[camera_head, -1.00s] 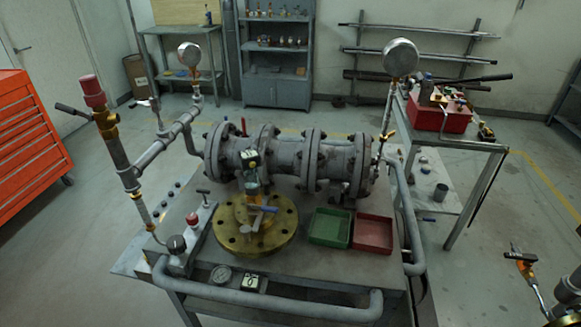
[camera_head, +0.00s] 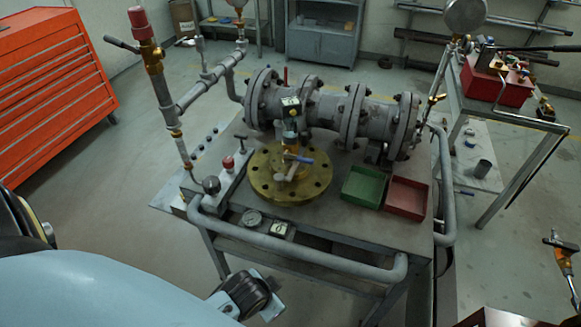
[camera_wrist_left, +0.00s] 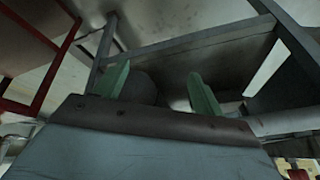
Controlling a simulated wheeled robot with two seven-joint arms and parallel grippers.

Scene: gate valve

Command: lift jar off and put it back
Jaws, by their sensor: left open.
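A small upright unit (camera_head: 290,108) with a pale label on top stands behind the round brass flange (camera_head: 312,183) on the bench. A clear, amber-tinted part below its top may be the jar; it is too small to tell. My left arm comes in from the lower left in the head view, in front of the bench; its gripper fingers cannot be made out there. In the left wrist view my left gripper (camera_wrist_left: 160,85) shows two green fingers wide apart with nothing between them. That view faces grey beams and a panel. My right gripper is not in view.
The steel bench (camera_head: 330,222) has a pipe rail (camera_head: 300,254) along its front. A green tray (camera_head: 363,188) and a red tray (camera_head: 406,198) sit right of the flange. A large flanged pipe (camera_head: 330,110) runs behind. An orange cabinet (camera_head: 50,90) stands left.

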